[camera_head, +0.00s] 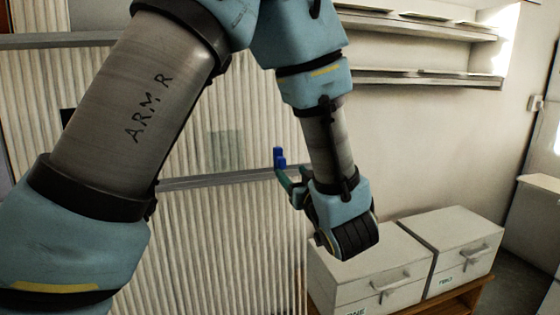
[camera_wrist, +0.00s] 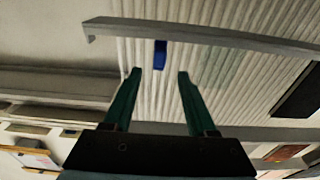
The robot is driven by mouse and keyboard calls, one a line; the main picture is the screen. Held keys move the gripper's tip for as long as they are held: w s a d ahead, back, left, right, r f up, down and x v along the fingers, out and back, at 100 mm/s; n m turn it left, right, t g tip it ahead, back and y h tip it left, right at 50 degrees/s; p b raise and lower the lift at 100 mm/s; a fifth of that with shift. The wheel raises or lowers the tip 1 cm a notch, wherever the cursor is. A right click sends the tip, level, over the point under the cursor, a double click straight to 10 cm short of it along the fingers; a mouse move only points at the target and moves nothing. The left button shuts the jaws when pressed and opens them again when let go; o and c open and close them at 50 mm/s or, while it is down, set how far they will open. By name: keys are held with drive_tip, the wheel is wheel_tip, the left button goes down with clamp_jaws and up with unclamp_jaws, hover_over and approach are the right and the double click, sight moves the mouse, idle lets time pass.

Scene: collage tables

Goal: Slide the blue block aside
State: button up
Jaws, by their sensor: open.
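The blue block (camera_head: 280,158) is small and upright, at the horizontal grey rail on the ribbed pale panel (camera_head: 225,240). In the wrist view the blue block (camera_wrist: 160,55) shows just below the grey rail (camera_wrist: 200,34), beyond the fingertips and between their lines. My gripper (camera_head: 290,178) has green fingers close to the block in the head view. In the wrist view my gripper (camera_wrist: 159,73) is open with nothing between its fingers. The block appears beyond the tips; whether they touch it I cannot tell.
Two white boxes (camera_head: 365,260) (camera_head: 465,232) with handles stand on a wooden surface at lower right, below and beside my wrist. Wall shelves (camera_head: 420,78) run along the upper right. A dark rectangle (camera_wrist: 298,92) shows on the panel at right in the wrist view.

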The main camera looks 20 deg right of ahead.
sight(283, 163)
drive_tip(key=w, duration=0.5)
drive_tip(key=w+d, duration=0.1)
drive_tip(key=w, duration=0.2)
drive_tip(key=shift+w+p, duration=0.3)
drive_tip(key=shift+p, duration=0.05)
drive_tip(key=shift+c, duration=0.3)
clamp_jaws()
idle(0.6)
